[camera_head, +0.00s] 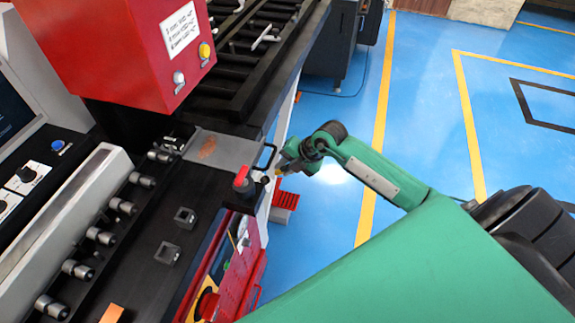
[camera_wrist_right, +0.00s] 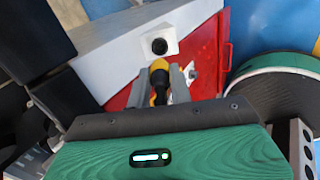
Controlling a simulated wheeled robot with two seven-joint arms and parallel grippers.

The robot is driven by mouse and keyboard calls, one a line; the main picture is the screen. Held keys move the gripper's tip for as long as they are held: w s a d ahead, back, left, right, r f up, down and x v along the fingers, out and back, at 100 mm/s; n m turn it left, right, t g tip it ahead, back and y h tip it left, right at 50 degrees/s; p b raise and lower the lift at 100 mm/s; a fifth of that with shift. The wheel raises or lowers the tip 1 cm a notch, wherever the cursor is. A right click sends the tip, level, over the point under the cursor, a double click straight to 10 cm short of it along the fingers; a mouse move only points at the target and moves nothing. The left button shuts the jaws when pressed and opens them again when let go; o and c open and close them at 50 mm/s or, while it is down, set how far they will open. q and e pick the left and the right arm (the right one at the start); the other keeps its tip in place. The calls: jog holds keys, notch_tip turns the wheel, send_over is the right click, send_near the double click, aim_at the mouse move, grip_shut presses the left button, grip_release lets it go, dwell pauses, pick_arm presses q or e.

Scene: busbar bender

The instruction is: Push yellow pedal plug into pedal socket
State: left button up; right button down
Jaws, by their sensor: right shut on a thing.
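In the right wrist view, my right gripper (camera_wrist_right: 160,86) is shut on the yellow pedal plug (camera_wrist_right: 159,66), which has a dark body and a yellow end. The pedal socket (camera_wrist_right: 159,46), a dark round hole in a pale square block, lies just ahead of the plug. The plug points at the hole and looks apart from it, though the exact gap is hard to judge. In the head view my right gripper (camera_head: 283,168) is at the machine's right side, small and partly hidden by the bench edge. My left gripper is not in view.
The red machine head (camera_head: 125,45) and black bench (camera_head: 150,215) fill the left of the head view. The blue floor (camera_head: 440,120) to the right is open.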

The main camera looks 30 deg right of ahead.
aim_at(277, 173)
jog(key=shift+b+x, duration=1)
jog(key=shift+x, duration=1.25)
jog(key=shift+f, duration=0.15)
jog(key=shift+p, duration=0.8)
jog(key=shift+b+x, duration=0.7)
jog(key=shift+x, duration=0.55)
jog(key=c, duration=1.2)
grip_release()
jog(key=shift+o, duration=0.2)
